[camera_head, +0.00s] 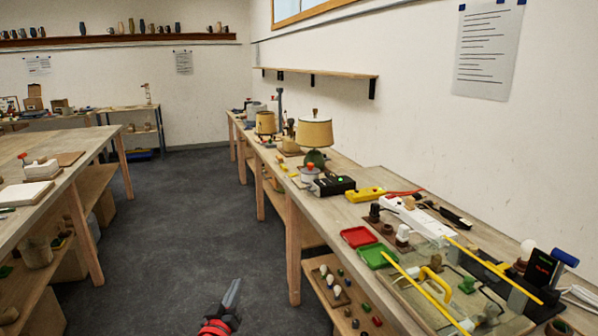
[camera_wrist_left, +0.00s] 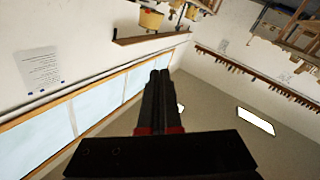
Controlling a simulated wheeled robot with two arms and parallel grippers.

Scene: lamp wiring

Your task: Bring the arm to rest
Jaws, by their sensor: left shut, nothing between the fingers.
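My left gripper (camera_head: 233,293) shows at the bottom of the head view, in front of the dark floor and to the left of the long workbench. Its dark fingers point up and are together, with nothing between them. In the left wrist view my left gripper (camera_wrist_left: 160,78) also has its two fingers side by side and closed, against the wall and ceiling, which appear tilted. It is apart from the bench and everything on it. My right gripper is in neither view.
The workbench (camera_head: 345,215) on the right carries a lamp (camera_head: 314,133), a red tray (camera_head: 358,237), a green tray (camera_head: 377,256), a white power strip (camera_head: 420,219) and yellow rods. Another bench (camera_head: 60,185) stands at the left. The floor (camera_head: 190,220) between them is clear.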

